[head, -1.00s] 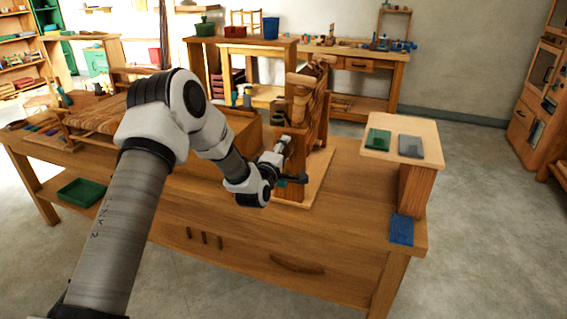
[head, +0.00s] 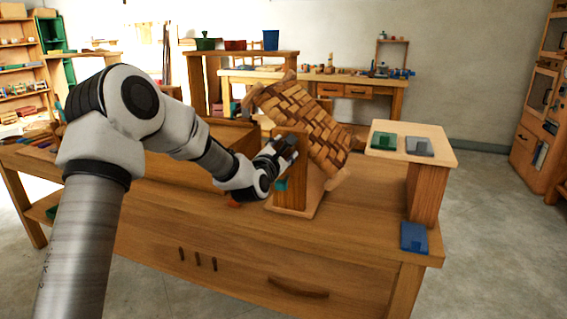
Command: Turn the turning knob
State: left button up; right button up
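A woven bark seat panel (head: 308,122) in a wooden frame is held tilted on a wooden stand (head: 291,195) on the workbench. My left gripper (head: 286,150) is at the near left side of the stand's upright, close to or touching it. Its dark fingers show, but their gap is too small to judge. The turning knob is not clearly visible; the gripper covers the upper part of the upright. A small teal part (head: 281,184) shows on the upright just below the gripper. My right gripper is not in view.
A raised wooden stand (head: 440,158) on the workbench (head: 345,240) at right carries a green block (head: 384,141) and a grey block (head: 419,146). A blue block (head: 413,237) lies at the bench's right edge. A wooden box (head: 232,135) stands behind my arm.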

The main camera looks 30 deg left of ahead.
pick_arm(q)
jog(key=n+b, duration=0.1)
jog(key=b, duration=0.1)
jog(key=n+b, duration=0.1)
jog(key=n, duration=0.1)
jog(key=n+b, duration=0.2)
jog(key=shift+f+b, duration=0.3)
jog(key=shift+b, duration=0.05)
jog(key=shift+r+n+b, duration=0.2)
jog(key=shift+n+b, duration=1.05)
jog(key=shift+n, duration=0.35)
jog(key=o, duration=1.2)
jog(key=shift+c, duration=0.2)
jog(key=v, duration=1.2)
